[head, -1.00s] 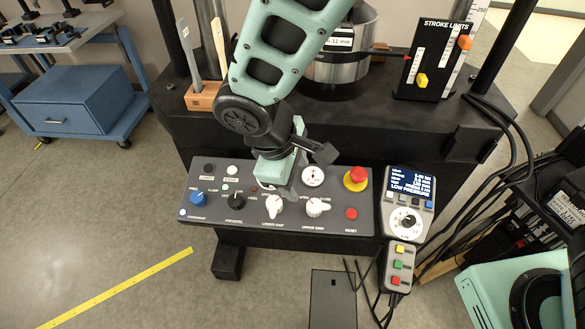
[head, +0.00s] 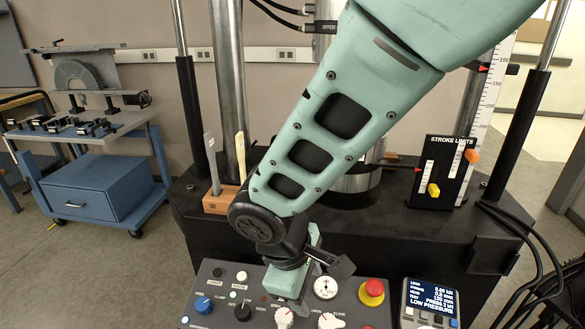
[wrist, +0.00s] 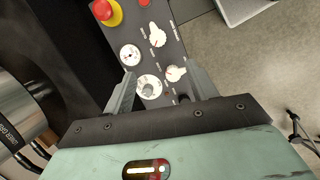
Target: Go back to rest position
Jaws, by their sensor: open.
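My gripper (wrist: 160,72) is open and empty, its two fingers spread apart in the wrist view. In the head view my gripper (head: 298,300) hangs at the end of my arm, over the middle of the dark control panel (head: 206,301). The fingertips are hard to make out there. In the wrist view the panel's white knobs (wrist: 149,87) show between and beyond the fingers. I cannot tell how far the fingertips are from the panel.
A red stop button (head: 373,288) and a handheld display unit (head: 430,296) are at the right. Behind are a wooden block (head: 220,202) with upright tools, a stroke limits plate (head: 440,180) and dark columns. A blue cart (head: 95,190) stands left. Cables hang at the right.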

